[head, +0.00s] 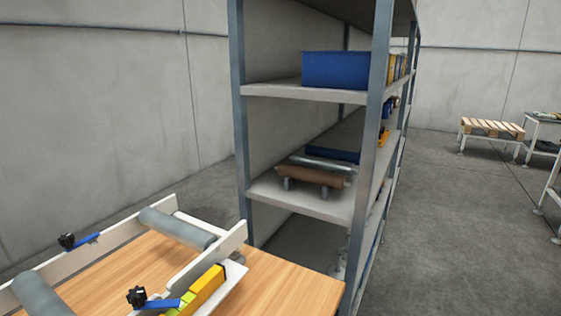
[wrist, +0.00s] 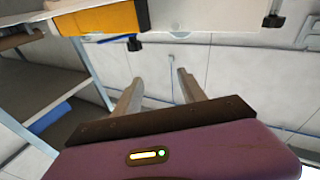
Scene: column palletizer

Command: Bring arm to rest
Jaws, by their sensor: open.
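My gripper (wrist: 156,84) shows in the wrist view with its two fingers apart and nothing between them. Beyond the fingers is the grey wall. The gripper does not show in the head view, and my arm's pose cannot be made out there.
A wooden table (head: 270,283) with grey rollers (head: 177,228) between white rails fills the lower left. A metal shelf rack (head: 300,201) stands beyond it, holding a blue bin (head: 334,70). The floor (head: 440,230) at right is clear. A pallet (head: 491,127) sits on a far stand.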

